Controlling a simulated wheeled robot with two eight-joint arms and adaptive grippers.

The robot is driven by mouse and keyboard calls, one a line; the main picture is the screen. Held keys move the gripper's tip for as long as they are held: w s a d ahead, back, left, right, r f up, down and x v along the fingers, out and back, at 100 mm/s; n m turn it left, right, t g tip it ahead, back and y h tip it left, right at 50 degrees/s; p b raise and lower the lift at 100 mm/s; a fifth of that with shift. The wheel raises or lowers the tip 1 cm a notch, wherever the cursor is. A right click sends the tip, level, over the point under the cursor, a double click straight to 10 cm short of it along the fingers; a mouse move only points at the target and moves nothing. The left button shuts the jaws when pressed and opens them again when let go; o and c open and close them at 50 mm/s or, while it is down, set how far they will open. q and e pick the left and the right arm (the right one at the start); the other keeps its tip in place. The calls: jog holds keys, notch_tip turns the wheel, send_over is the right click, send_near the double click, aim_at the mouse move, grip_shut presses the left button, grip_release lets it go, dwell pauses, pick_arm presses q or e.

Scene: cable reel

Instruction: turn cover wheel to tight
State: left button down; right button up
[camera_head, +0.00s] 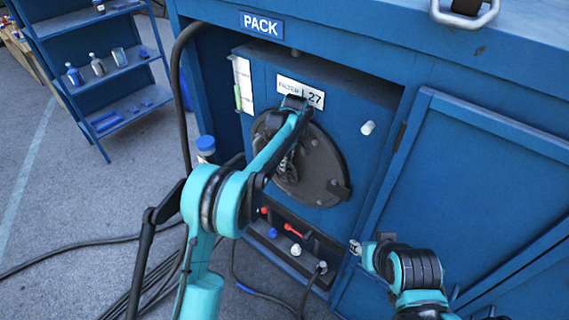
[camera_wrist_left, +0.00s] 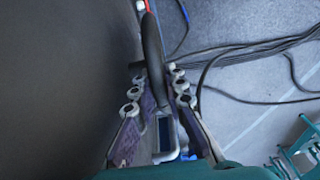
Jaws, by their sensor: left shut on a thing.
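The round dark cover (camera_head: 322,163) sits on the front of the blue filter unit. Its wheel (camera_head: 288,163) is at the middle of the cover, partly hidden by my left arm. My left gripper (camera_head: 284,158) reaches it from above. In the left wrist view, the two fingers (camera_wrist_left: 157,95) are closed on both sides of a black curved bar (camera_wrist_left: 152,48), part of the wheel. The dark cover (camera_wrist_left: 65,80) fills the left of that view. My right arm shows at the lower right of the head view, but I cannot make out its gripper.
Below the cover is a panel (camera_head: 297,238) with a red lever and several knobs. A blue door (camera_head: 480,180) stands at the right. Black cables (camera_head: 145,262) lie on the floor at left. A blue shelf (camera_head: 98,75) with bottles stands at the back left.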

pick_arm(q)
jog(key=shift+s+d+f+t+y+b, duration=0.2)
jog(key=shift+d+t+y+b, duration=0.1)
jog(key=shift+t+y+b, duration=0.25)
jog(key=shift+s+d+f+t+y+b, duration=0.15)
jog(key=shift+d+t+y+b, duration=0.2)
jog(key=shift+y, duration=0.3)
jog(key=shift+s+d+t+y+b, duration=0.25)
jog(key=shift+s+t+y+b, duration=0.05)
jog(key=shift+t+y+b, duration=0.65)
jog(key=c, duration=1.6)
grip_release()
jog(key=v, duration=1.2)
jog(key=shift+w+d, duration=0.15)
